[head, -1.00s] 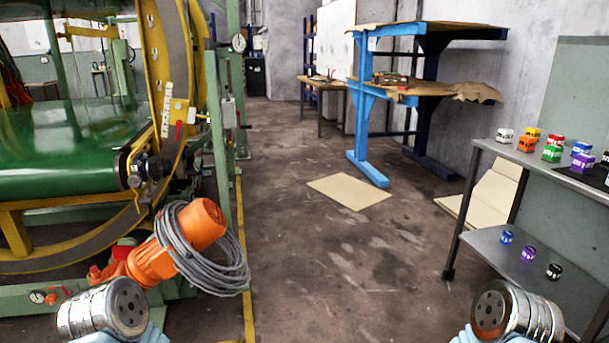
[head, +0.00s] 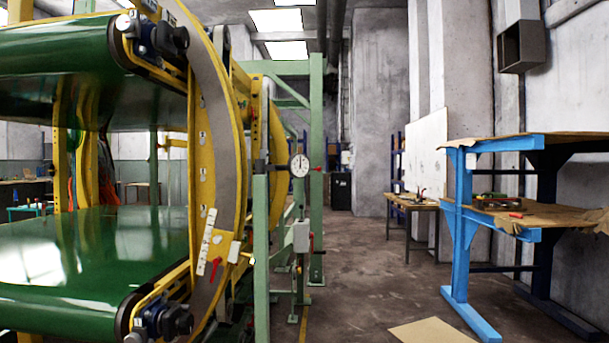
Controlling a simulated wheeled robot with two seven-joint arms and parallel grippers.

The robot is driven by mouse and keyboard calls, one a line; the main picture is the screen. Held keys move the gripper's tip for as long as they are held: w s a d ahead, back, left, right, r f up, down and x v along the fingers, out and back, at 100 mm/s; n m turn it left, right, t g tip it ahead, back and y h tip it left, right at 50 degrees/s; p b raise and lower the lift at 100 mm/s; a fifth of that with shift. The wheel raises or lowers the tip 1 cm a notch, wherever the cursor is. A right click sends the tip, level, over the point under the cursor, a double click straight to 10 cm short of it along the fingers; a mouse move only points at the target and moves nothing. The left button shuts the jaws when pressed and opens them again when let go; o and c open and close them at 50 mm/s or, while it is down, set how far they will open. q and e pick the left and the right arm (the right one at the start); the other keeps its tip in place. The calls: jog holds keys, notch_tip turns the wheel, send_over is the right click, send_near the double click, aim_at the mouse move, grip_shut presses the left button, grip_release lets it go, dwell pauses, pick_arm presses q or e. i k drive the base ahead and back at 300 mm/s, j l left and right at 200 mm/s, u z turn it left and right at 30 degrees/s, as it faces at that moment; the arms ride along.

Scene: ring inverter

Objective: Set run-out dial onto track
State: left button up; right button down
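The run-out dial (head: 299,165) is a round white gauge with a dark rim. It sits at the upper part of a green post beside the ring inverter, with a red tip at its right. The ring track (head: 214,110) is a large curved yellow band with a grey running face, left of the dial. The dial appears apart from the ring's face; exact contact cannot be told. Neither of my grippers is in view.
Green conveyor belts (head: 90,250) run through the ring at the left. A grey box (head: 301,236) and green posts stand beside it. A blue workbench (head: 460,230) stands at the right, with a flat board (head: 432,331) on the floor.

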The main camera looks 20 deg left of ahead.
aim_at(298, 165)
jog(key=i+l+u, duration=0.2)
jog(key=i+u, duration=0.15)
jog(key=i+l+u, duration=0.65)
jog(key=i+l, duration=0.15)
